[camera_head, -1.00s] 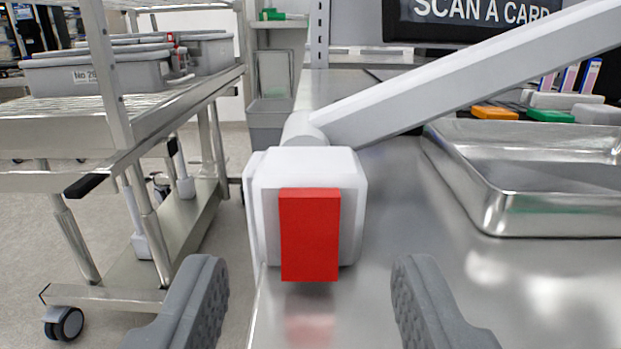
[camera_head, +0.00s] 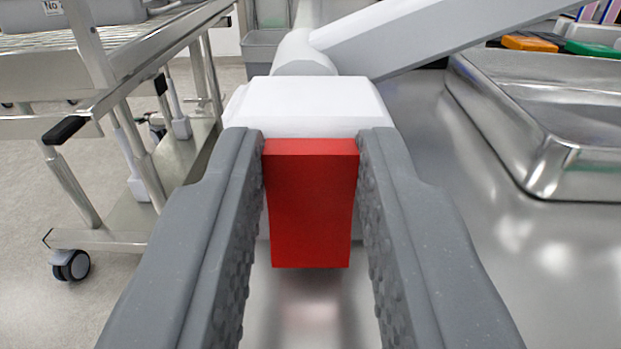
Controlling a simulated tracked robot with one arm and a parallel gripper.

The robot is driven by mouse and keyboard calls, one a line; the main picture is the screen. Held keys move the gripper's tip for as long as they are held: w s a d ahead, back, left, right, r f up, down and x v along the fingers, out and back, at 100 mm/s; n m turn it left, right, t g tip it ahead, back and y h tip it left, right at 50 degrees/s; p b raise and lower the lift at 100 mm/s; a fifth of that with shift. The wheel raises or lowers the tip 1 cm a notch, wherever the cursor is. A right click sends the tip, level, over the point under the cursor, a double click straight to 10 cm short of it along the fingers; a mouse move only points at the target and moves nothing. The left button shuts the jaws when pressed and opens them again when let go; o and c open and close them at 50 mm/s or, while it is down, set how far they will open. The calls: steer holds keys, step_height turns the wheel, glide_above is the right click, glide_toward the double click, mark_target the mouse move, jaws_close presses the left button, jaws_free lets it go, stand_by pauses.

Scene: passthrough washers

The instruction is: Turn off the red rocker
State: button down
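The red rocker (camera_head: 310,205) is a red block on the front of a white housing (camera_head: 308,105), at the middle of the view. My gripper (camera_head: 311,150) is around it, one grey finger along its left side and one along its right. Both fingertips reach the front of the housing. The fingers look closed in on the rocker's upper part, with little or no gap at either side. The lower front of the housing is mostly hidden behind the fingers and the rocker.
A pale grey arm (camera_head: 440,40) slants from behind the housing to the upper right. A metal tray (camera_head: 560,130) lies on the steel counter (camera_head: 480,265) at right. A wheeled metal cart (camera_head: 120,75) stands at left, beyond the counter's edge.

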steer(key=c, duration=2.2)
jaws_free()
steer(key=shift+s+f+t+b, duration=0.2)
steer(key=shift+f+t+b, duration=0.4)
steer(key=shift+t+b, duration=0.55)
steer(key=c, duration=2.2)
jaws_free()
steer(key=shift+t, duration=0.75)
steer(key=c, duration=2.2)
jaws_free()
steer(key=c, duration=2.2)
jaws_free()
steer(key=c, duration=1.2)
jaws_free()
steer(key=shift+s, duration=0.1)
steer(key=v, duration=1.3)
steer(key=shift+s+a+f, duration=0.15)
steer(key=shift+s+a, duration=0.05)
steer(key=shift+s, duration=0.15)
